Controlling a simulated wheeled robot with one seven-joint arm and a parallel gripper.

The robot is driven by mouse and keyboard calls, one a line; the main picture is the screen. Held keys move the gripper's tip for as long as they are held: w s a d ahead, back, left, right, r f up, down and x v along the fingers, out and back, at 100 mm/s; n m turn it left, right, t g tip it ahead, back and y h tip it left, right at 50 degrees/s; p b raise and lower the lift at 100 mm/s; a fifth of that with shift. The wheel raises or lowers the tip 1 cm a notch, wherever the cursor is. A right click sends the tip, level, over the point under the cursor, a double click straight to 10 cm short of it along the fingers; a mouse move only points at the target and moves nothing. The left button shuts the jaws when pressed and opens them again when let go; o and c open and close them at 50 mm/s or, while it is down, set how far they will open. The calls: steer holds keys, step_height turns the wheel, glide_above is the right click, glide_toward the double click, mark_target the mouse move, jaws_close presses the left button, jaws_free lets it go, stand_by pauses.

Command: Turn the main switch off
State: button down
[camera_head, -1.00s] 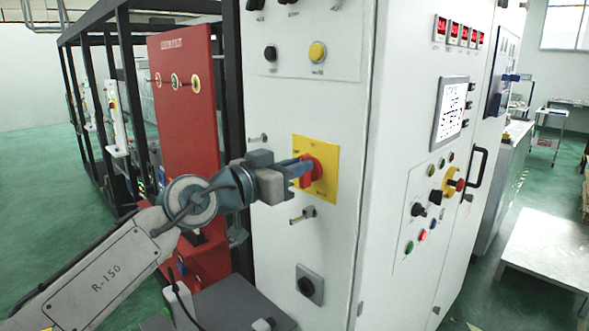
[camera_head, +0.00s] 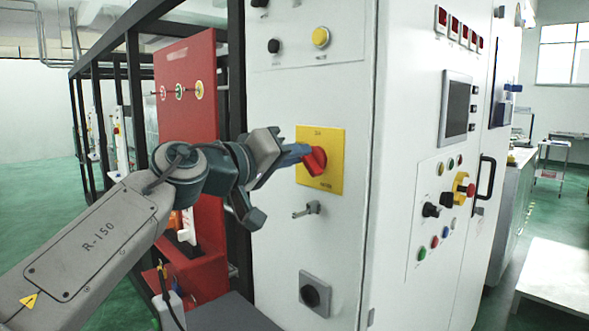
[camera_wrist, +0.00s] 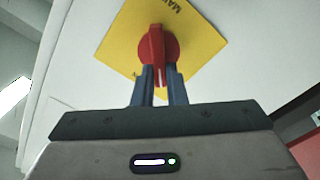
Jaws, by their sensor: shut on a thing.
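The main switch is a red rotary handle (camera_head: 316,160) on a yellow square plate (camera_head: 335,180), fixed to the white cabinet's front. My gripper (camera_head: 304,155) reaches it from the left, with its blue fingers closed on the handle. In the wrist view the red handle (camera_wrist: 157,45) stands between the two fingers of my gripper (camera_wrist: 159,74), on the yellow plate (camera_wrist: 200,38). In the head view the handle is tilted and partly hidden by the fingers. The plate's lettering is too small to read fully.
A small key-like lever (camera_head: 307,209) and a black knob (camera_head: 311,295) sit below the switch. The cabinet's screen (camera_head: 455,108) is dark, and so are the small displays (camera_head: 454,26) above it. A red panel (camera_head: 200,130) and a black frame stand at the left.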

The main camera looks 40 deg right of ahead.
steer(key=shift+w+f+n+b, duration=0.15)
steer(key=shift+n+b, duration=0.15)
steer(key=shift+n, duration=0.5)
steer(key=shift+f+n+b, duration=0.1)
steer(key=shift+n+b, duration=0.2)
steer(key=shift+n, duration=0.5)
steer(key=c, duration=1.5)
jaws_free()
steer(key=shift+o, duration=0.2)
steer(key=s+a, duration=0.1)
steer(key=a, duration=1.2)
steer(key=shift+a+b, duration=0.4)
